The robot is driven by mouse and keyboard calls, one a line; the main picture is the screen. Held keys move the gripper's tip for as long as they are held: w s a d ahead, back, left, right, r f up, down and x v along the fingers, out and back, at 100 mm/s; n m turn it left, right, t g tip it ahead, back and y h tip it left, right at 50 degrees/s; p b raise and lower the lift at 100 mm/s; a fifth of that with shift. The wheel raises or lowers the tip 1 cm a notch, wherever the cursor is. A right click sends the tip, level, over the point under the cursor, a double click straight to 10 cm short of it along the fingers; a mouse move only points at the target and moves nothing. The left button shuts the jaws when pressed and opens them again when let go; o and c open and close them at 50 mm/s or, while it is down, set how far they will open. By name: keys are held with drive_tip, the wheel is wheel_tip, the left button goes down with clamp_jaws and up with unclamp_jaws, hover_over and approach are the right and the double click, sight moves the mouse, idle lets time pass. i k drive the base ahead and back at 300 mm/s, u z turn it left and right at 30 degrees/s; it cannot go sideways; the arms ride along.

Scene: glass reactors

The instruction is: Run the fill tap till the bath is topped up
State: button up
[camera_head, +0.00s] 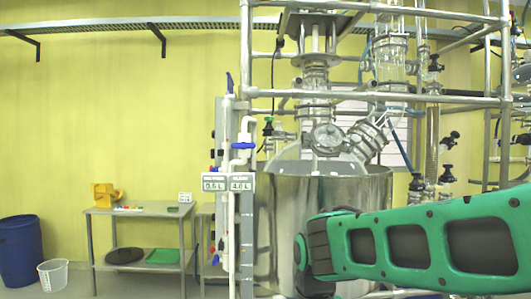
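The bath (335,205) is a shiny steel vessel in the middle, around the lower part of a glass reactor. White piping (231,215) runs upright at its left. A tap with a blue lever (243,146) sits on this piping, its lever lying level. Another blue handle (229,82) stands upright higher up. I cannot tell for certain which is the fill tap. Two small displays hang below the level lever; the left one (214,183) seems to read 0.5 L, the right one (241,183) 4.0 L. The water in the bath is hidden. My gripper is not in view.
My green arm covers the lower right, in front of the bath. A metal frame (380,97) surrounds the glass reactor (327,137). A steel table (140,210) with a yellow object (104,194) stands left, beside a blue barrel (20,250) and a white bin (53,275).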

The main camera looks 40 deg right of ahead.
sight(242, 145)
drive_tip(key=z, duration=0.85)
drive_tip(key=k, duration=0.4)
drive_tip(key=u, duration=0.05)
drive_tip(key=i, duration=0.45)
drive_tip(key=u, duration=0.05)
